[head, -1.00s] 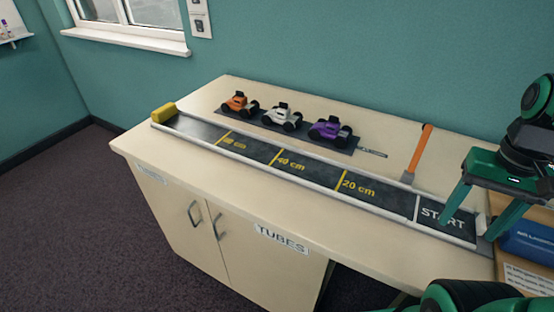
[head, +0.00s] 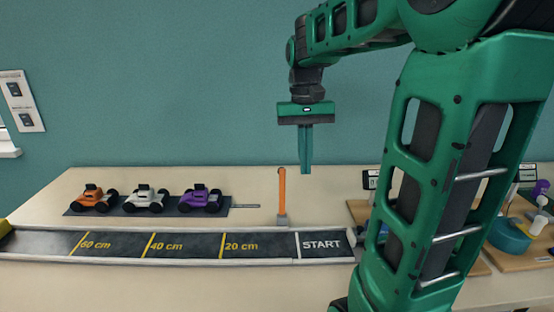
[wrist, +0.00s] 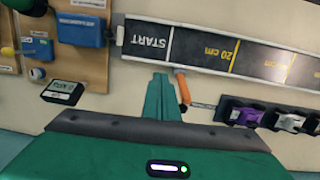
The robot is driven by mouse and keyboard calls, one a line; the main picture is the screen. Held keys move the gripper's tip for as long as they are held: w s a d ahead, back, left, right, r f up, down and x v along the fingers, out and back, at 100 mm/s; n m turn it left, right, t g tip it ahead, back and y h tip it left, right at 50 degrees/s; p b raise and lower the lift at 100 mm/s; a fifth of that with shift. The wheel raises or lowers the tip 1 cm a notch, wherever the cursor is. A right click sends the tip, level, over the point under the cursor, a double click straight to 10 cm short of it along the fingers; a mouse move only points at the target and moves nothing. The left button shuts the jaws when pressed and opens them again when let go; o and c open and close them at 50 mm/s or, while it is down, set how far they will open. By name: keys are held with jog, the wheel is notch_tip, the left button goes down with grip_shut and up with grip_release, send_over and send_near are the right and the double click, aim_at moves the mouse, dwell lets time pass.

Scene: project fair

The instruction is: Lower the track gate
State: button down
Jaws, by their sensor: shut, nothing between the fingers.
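The track gate is an orange bar (head: 282,190) standing upright on a small grey base at the far edge of the track, near the START line. The dark track (head: 190,245) with yellow distance marks runs along the table. My gripper (head: 305,168) is shut and empty, pointing down, above and a little right of the bar's top in the head view. In the wrist view my shut fingers (wrist: 163,85) show just left of the orange bar (wrist: 183,90), and I see no clear contact.
Orange, white and purple toy cars (head: 200,200) stand on a dark mat behind the track. Boards with a blue box (wrist: 80,30) and other items lie beyond the START end. A small dark display (wrist: 63,92) is near my gripper.

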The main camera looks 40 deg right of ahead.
jog(key=w+d+r+g+y, duration=0.1)
jog(key=w+d+r, duration=0.15)
jog(key=w, duration=0.55)
jog(key=w+d+r, duration=0.1)
jog(key=w+r, duration=0.2)
jog(key=w, duration=0.5)
jog(key=s+a+f, duration=0.3)
jog(key=s+f, duration=0.2)
jog(key=f, duration=0.4)
jog(key=shift+s+y, duration=0.15)
jog(key=shift+y, duration=0.15)
jog(key=shift+s+a, duration=0.1)
jog(key=shift+a, duration=0.1)
